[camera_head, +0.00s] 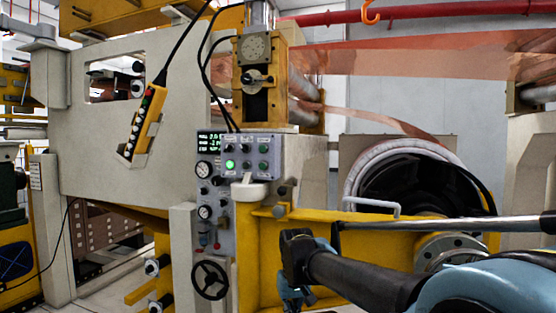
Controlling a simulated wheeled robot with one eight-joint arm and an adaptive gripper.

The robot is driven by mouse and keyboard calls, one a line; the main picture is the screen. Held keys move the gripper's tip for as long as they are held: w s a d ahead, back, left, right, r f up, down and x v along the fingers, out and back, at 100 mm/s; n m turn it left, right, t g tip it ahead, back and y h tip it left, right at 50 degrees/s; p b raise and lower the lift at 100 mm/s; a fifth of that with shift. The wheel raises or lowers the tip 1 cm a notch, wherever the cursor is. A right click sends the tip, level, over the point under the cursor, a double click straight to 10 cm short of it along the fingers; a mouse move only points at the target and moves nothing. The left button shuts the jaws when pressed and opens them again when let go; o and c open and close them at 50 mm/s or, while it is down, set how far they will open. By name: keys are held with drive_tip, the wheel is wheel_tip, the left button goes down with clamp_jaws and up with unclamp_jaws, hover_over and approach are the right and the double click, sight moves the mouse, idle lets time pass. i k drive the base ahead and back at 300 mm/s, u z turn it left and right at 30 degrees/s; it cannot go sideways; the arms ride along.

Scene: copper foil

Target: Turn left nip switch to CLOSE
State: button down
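A grey control box (249,156) with two rows of small knobs and buttons faces me near the picture's middle. Its lower left button (230,164) glows green. The labels are too small to read, so I cannot tell which control is the left nip switch or how it is set. The dark end of my arm (297,257) is below and right of the box, apart from it. I cannot make out any gripper fingers there, nor whether they hold anything.
A yellow pendant (146,120) hangs at the left. Under the control box are gauges and a black handwheel (210,279). A yellow beam (380,240) with a white handle (372,205) and a large dark roll (415,185) are at the right. Copper foil (420,58) spans above.

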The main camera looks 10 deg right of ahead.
sight(228, 148)
drive_tip(key=u, duration=0.55)
drive_tip(key=k, duration=1.3)
drive_tip(key=u, duration=0.85)
drive_tip(key=i, duration=1.05)
drive_tip(key=z, duration=0.15)
